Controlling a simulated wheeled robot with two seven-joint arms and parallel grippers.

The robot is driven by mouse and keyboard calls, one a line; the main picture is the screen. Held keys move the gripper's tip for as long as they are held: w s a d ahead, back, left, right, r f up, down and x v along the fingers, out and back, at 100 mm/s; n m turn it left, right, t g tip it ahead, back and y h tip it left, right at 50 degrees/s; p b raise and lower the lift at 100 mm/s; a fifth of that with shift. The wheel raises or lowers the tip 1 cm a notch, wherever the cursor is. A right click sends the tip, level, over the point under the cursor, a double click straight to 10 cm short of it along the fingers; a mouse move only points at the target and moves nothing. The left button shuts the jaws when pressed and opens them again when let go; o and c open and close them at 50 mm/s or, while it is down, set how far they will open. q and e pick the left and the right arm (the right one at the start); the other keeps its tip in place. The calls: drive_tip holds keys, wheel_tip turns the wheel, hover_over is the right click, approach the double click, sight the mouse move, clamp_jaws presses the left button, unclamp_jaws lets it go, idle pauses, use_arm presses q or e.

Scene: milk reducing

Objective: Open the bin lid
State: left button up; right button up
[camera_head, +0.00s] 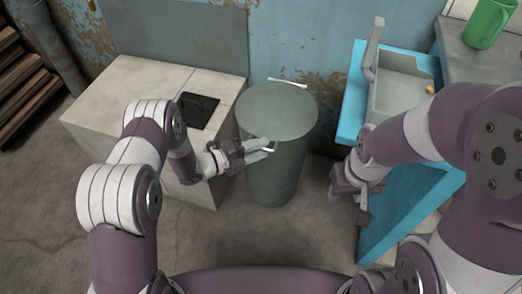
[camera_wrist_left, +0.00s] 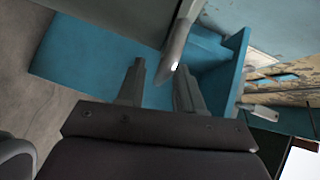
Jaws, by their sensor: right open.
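The bin (camera_head: 272,172) is a grey-green cylinder standing upright on the floor, with its round lid (camera_head: 277,108) lying flat on top. A pale handle (camera_head: 288,82) shows at the far rim. My left gripper (camera_head: 266,147) is at the bin's near side, just below the lid rim, beside a small pale handle piece. In the left wrist view its two fingers (camera_wrist_left: 160,88) stand apart, with a pale bar (camera_wrist_left: 177,45) just beyond them; I cannot tell if they touch it. My right gripper (camera_head: 352,195) is open and empty, right of the bin.
A tiled block (camera_head: 130,92) with a black inset plate (camera_head: 197,108) stands left of the bin. A blue sink table (camera_head: 349,110) stands to the right, with a green mug (camera_head: 486,24) on the counter behind it. The floor in front of the bin is clear.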

use_arm(q)
drive_tip(key=shift+w+d, duration=0.2)
drive_tip(key=shift+d, duration=0.15)
clamp_jaws()
